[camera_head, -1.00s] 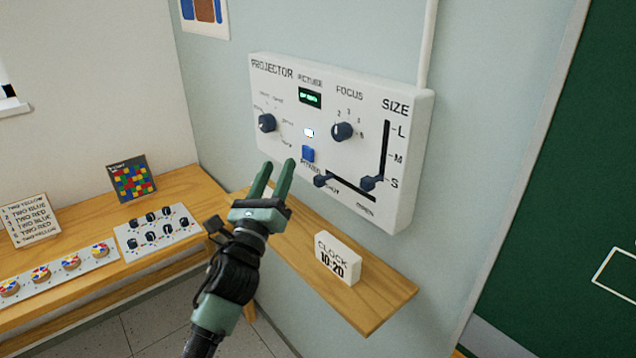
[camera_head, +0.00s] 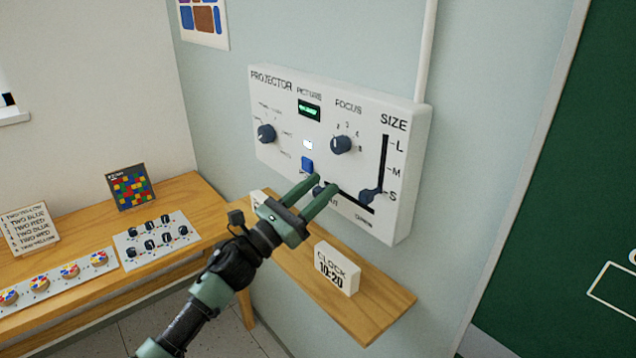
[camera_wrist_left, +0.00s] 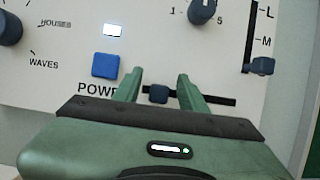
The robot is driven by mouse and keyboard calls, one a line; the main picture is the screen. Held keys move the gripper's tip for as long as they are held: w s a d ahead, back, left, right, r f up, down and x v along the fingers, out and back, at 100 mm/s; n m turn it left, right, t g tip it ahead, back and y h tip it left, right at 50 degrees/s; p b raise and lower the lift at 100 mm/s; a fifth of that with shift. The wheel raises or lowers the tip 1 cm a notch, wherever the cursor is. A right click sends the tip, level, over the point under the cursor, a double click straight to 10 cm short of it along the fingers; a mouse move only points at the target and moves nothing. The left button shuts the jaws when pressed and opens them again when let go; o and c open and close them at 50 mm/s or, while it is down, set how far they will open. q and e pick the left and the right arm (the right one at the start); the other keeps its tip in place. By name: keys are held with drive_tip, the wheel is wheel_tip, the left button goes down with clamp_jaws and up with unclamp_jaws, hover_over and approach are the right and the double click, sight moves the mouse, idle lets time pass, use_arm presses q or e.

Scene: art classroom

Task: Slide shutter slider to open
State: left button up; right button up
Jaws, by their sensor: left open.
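The shutter slider is a dark knob at the left end of a horizontal black slot (camera_head: 356,201) low on the white projector panel (camera_head: 285,110). In the left wrist view the slider knob (camera_wrist_left: 159,94) shows between my two green fingers, with the slot (camera_wrist_left: 218,100) running off to the right. My left gripper (camera_head: 325,181) is open, its fingertips on either side of the knob and close to the panel. Whether they touch the knob I cannot tell. In the head view the fingers partly hide the knob and the slot's labels. My right gripper is not in view.
The blue power button (camera_head: 307,164) sits just above left of my fingers. The size slider (camera_head: 370,196) is at the bottom of its vertical slot to the right. A clock block (camera_head: 337,268) stands on the wooden shelf (camera_head: 385,301) below the panel.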

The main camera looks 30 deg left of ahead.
use_arm(q)
clamp_jaws()
idle(1.5)
